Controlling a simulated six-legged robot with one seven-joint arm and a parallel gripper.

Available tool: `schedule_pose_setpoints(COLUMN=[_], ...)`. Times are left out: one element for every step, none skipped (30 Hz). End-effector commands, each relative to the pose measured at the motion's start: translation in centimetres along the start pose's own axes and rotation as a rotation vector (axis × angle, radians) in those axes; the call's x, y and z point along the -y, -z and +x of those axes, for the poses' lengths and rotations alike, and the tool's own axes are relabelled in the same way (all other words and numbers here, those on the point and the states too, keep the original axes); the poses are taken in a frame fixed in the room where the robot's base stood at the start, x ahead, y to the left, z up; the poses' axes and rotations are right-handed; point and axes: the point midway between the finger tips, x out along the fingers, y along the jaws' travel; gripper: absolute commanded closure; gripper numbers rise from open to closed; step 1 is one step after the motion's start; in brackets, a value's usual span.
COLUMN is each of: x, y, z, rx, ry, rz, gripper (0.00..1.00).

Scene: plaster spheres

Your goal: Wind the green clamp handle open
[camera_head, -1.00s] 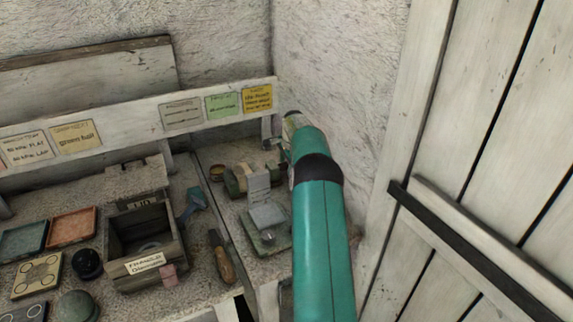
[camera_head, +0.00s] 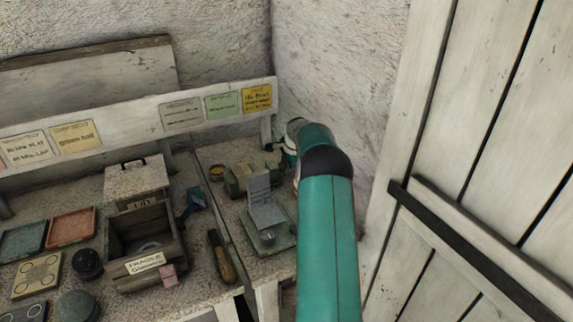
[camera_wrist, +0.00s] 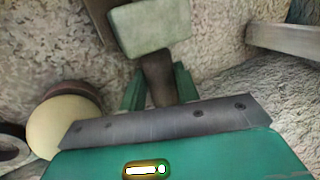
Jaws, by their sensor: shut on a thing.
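In the wrist view, the two green fingers of my gripper (camera_wrist: 158,75) stand on either side of a dark brown stem and are shut on it. A pale green block (camera_wrist: 150,30) sits at the stem's far end, and I take it with the stem as the green clamp handle. The rest of the clamp is hard to make out. In the head view, my teal arm reaches to the right end of the bench, and my fingers are mostly hidden there. An olive green roll-shaped thing (camera_head: 240,182) lies left of my arm's far end.
A grey-green device with a raised plate (camera_head: 262,196) stands close left of my arm. An open box (camera_head: 170,254), trays and tools fill the bench to the left. A white plank door (camera_head: 480,120) is close on the right. The plaster wall is behind.

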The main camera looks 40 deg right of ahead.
Motion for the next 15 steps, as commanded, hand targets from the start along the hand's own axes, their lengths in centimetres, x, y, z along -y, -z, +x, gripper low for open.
schedule_pose_setpoints(x=[-0.11, -0.15, -0.16, -0.14, -0.18, -0.18, -0.19, -0.20, -0.18, -0.17, -0.15, -0.14, -0.14, -0.13, -0.13], y=[-0.02, -0.04, -0.03, -0.01, -0.05, -0.06, -0.06, -0.08, -0.08, -0.07, -0.06, -0.06, -0.06, -0.06, -0.06], z=[-0.05, -0.02, -0.03, -0.05, -0.01, -0.01, -0.01, -0.01, -0.03, -0.04, -0.04, -0.04, -0.04, -0.04, -0.04], rx=[0.000, 0.001, 0.000, -0.001, -0.001, -0.002, -0.003, -0.004, -0.005, -0.005, -0.006, -0.006, -0.006, -0.006, -0.006], ry=[0.029, 0.047, 0.068, 0.084, 0.095, 0.108, 0.116, 0.121, 0.126, 0.129, 0.131, 0.131, 0.131, 0.131, 0.130], rz=[0.001, 0.001, 0.001, 0.001, 0.001, 0.001, 0.001, 0.001, 0.001, 0.001, 0.001, 0.001, 0.001, 0.000, 0.000], gripper=[0.91, 0.92, 0.91, 0.92, 0.92, 0.91, 0.91, 0.91, 0.91, 0.91, 0.91, 0.92, 0.92, 0.92, 0.92])
